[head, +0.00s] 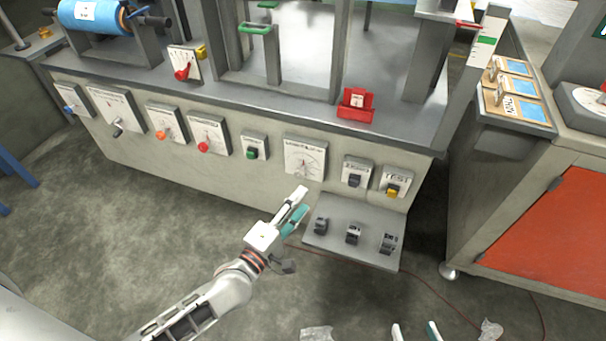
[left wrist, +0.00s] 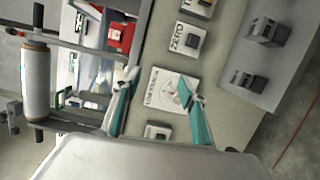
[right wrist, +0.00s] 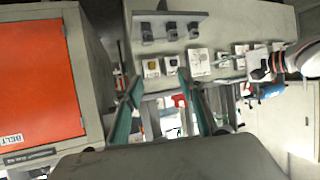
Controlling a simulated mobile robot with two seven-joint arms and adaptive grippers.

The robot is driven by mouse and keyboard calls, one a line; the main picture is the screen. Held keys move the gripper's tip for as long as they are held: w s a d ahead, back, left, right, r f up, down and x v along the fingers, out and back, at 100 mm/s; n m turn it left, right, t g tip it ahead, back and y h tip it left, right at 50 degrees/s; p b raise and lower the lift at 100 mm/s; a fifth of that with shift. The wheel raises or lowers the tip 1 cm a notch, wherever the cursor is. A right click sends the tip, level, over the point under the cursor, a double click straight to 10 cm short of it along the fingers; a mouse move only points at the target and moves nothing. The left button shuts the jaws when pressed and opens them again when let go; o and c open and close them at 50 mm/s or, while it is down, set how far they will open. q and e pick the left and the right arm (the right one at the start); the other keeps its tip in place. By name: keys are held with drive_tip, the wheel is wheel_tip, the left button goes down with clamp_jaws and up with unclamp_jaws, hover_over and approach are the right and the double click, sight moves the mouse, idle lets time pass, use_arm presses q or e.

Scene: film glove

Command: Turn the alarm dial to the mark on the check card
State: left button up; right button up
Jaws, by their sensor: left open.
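The white dial plate (head: 305,157) with a small grey knob is on the bench front, between the green button and the ZERO button. Its lettering is too small to read surely. It also shows in the left wrist view (left wrist: 168,88), between and beyond the fingers. The red holder (head: 356,112) on the bench top holds a small white card (head: 357,100), whose mark I cannot read. My left gripper (head: 298,206) is open and empty, below and in front of the dial, apart from it. My right gripper (head: 415,331) is open and empty at the bottom edge; it also shows in the right wrist view (right wrist: 162,95).
A black ZERO button (head: 355,180) and a yellow TEST button (head: 392,190) sit right of the dial, the green button (head: 251,154) left. A grey shelf (head: 340,250) with several black clips juts out below. An orange-doored cabinet (head: 550,235) stands right.

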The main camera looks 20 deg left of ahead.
sight(298, 177)
use_arm(q)
drive_tip(key=w+a+f+n+y+b, duration=0.4)
drive_tip(key=w+a+f+n+b, duration=0.15)
drive_tip(key=w+f+n, duration=0.5)
drive_tip(key=shift+n+t, duration=0.3)
drive_tip(key=shift+n, duration=0.65)
drive_tip(key=w, duration=0.2)
drive_tip(key=w+r+b, duration=0.1)
drive_tip(key=w, duration=0.2)
drive_tip(key=shift+w+a+r, duration=0.15)
drive_tip(key=shift+w, duration=0.05)
drive_tip(key=shift+w+r, duration=0.15)
drive_tip(key=shift+w, duration=0.5)
use_arm(e)
drive_tip(key=shift+s+a+f+m+y, duration=0.15)
drive_tip(key=shift+a+f+m+y, duration=0.05)
drive_tip(key=shift+a+f+m, duration=0.3)
drive_tip(key=shift+s+a+f+m+y, duration=0.2)
drive_tip(key=shift+a+f+m, duration=0.2)
drive_tip(key=shift+f, duration=0.15)
use_arm(q)
drive_tip(key=c, duration=1.1)
